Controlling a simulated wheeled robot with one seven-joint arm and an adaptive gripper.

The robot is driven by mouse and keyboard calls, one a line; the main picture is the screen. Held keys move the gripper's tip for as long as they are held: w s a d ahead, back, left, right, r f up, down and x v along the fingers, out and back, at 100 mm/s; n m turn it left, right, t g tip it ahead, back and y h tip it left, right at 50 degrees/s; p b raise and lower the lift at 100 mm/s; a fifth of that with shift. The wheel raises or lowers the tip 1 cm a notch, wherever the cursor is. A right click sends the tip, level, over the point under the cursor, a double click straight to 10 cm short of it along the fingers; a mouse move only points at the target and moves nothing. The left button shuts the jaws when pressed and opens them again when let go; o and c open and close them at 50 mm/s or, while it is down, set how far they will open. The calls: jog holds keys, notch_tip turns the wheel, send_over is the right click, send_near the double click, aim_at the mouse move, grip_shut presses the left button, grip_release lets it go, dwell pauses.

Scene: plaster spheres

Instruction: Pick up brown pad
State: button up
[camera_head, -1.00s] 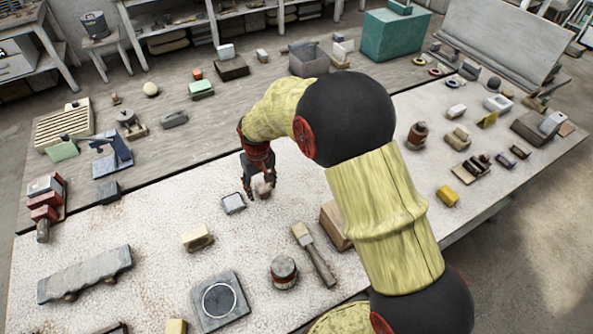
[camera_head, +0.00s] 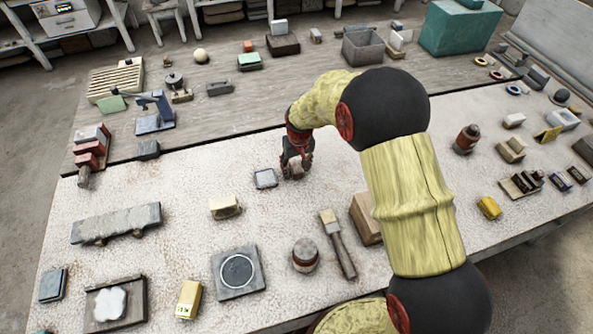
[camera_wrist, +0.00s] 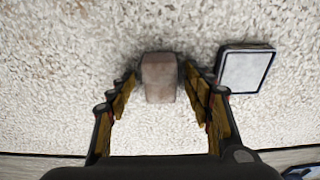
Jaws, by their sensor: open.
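The brown pad (camera_wrist: 158,80) is a small grey-brown block lying on the pale speckled table. In the wrist view it sits between the two fingers of my gripper (camera_wrist: 158,72), near their tips. The fingers are open, one on each side; whether either touches the pad I cannot tell. In the head view my red and black gripper (camera_head: 296,160) points down over the pad (camera_head: 294,172), which is partly hidden by the fingers.
A small dark-rimmed grey tile (camera_head: 265,179) lies close left of the pad; it also shows in the wrist view (camera_wrist: 245,70). A brush (camera_head: 338,243), a round brown-banded jar (camera_head: 305,256) and a yellowish block (camera_head: 224,207) stand nearer the front.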

aim_at(295, 166)
jog(key=shift+c, duration=0.3)
jog(key=c, duration=0.9)
jog(key=shift+r, duration=0.2)
jog(key=shift+r, duration=0.25)
jog(key=r, duration=0.1)
jog(key=r+p, duration=0.1)
jog(key=r, duration=0.1)
jog(key=shift+s+a+r, duration=0.15)
jog(key=shift+s+r, duration=0.05)
jog(key=shift+s, duration=0.15)
jog(key=s+a+r+p, duration=0.1)
jog(key=s+r, duration=0.2)
jog(key=s, duration=0.1)
jog(key=s+a+r+p, duration=0.1)
jog(key=s+r, duration=0.2)
jog(key=s, duration=0.1)
jog(key=s+a+r, duration=0.1)
jog(key=s+r, duration=0.1)
jog(key=s, duration=0.3)
jog(key=shift+a+r+p, duration=0.3)
jog(key=shift+r+p, duration=0.1)
